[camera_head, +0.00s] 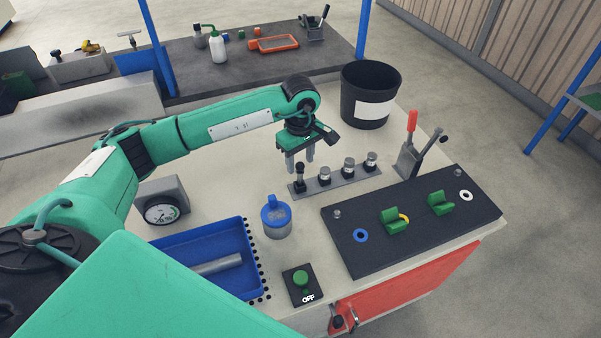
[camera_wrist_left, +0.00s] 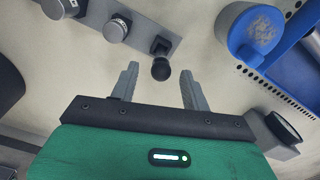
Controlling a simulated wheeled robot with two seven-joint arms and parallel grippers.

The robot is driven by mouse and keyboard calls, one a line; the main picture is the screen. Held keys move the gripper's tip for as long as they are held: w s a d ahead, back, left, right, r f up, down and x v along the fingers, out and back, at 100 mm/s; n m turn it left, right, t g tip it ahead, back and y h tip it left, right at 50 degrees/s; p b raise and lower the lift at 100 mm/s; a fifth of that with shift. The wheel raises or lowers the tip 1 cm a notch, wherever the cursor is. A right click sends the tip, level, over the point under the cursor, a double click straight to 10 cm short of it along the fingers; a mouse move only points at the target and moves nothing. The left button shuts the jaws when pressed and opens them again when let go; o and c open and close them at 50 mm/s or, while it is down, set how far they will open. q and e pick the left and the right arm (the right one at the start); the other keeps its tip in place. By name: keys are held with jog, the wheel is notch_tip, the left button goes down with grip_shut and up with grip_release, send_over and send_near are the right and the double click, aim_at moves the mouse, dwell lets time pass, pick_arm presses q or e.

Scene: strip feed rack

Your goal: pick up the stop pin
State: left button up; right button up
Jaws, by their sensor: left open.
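A black pin with a round knob, which looks to be the stop pin (camera_head: 300,178), stands upright at the left end of a grey strip rack (camera_head: 336,181). My left gripper (camera_head: 299,161) is open and empty, pointing down close above this pin. In the left wrist view the pin's black knob (camera_wrist_left: 161,69) lies between the two spread fingertips (camera_wrist_left: 160,77), with a gap to both. Several silver-topped knobs (camera_head: 349,165) stand on the same rack, right of the pin. My right gripper is not in view.
A blue-lidded jar (camera_head: 276,216) stands in front of the rack, beside a blue tray (camera_head: 252,236). A black bin (camera_head: 370,95) is behind. A dark panel with green clips (camera_head: 411,233) and a red-handled lever (camera_head: 411,140) are to the right. A dial gauge (camera_head: 161,209) sits left.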

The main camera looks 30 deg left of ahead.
aim_at(300, 172)
pick_arm(q)
jog(key=shift+s+f, duration=0.1)
jog(key=shift+f, duration=0.2)
notch_tip(300, 172, down, 5)
jog(key=shift+r+p, duration=0.2)
jog(key=shift+p, duration=0.45)
grip_shut()
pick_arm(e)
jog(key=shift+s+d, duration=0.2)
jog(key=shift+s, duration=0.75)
